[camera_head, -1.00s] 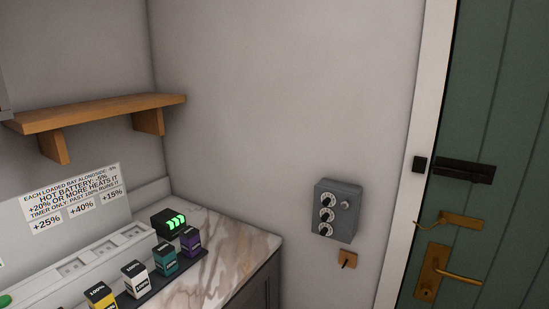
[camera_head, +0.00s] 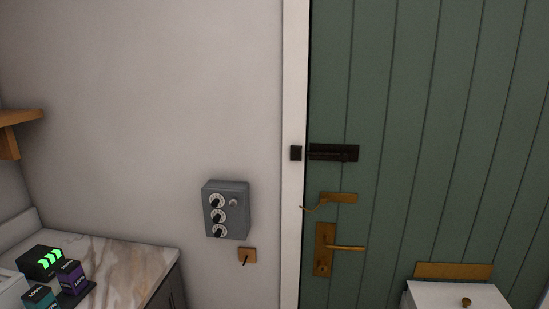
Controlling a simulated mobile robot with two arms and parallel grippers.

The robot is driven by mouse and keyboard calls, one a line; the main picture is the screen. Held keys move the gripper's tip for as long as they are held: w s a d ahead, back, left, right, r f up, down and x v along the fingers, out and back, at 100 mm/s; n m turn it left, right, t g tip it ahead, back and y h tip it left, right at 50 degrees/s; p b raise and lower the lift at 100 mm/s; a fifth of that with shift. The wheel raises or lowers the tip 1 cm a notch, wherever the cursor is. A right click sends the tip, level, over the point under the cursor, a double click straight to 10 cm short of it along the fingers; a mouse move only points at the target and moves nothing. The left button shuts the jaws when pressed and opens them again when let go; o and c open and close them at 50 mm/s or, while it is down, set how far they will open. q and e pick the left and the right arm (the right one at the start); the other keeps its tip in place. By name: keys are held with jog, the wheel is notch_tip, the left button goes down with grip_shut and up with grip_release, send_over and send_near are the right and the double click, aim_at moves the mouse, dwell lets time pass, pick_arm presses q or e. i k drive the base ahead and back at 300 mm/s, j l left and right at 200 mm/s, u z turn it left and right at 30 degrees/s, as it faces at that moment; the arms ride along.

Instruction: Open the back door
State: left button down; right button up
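The green plank back door (camera_head: 420,120) fills the right side of the head view and stands shut in its white frame (camera_head: 294,90). A black slide bolt (camera_head: 334,152) sits on the door, with a black keeper (camera_head: 296,153) on the frame; I cannot tell if the bolt is engaged. Below it is a brass hook latch (camera_head: 338,198) whose arm reaches left toward the frame. Lower is a brass plate (camera_head: 323,250) with a lever handle (camera_head: 346,247) pointing right, about level. Neither of my grippers is in view.
A grey box with several dials (camera_head: 226,210) hangs on the wall left of the door, above a small brass switch (camera_head: 247,256). A marble counter (camera_head: 130,262) with battery blocks (camera_head: 70,275) is lower left. A white cabinet (camera_head: 450,294) stands before the door's lower right.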

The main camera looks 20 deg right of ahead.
aim_at(441, 108)
jog(key=z, duration=1.85)
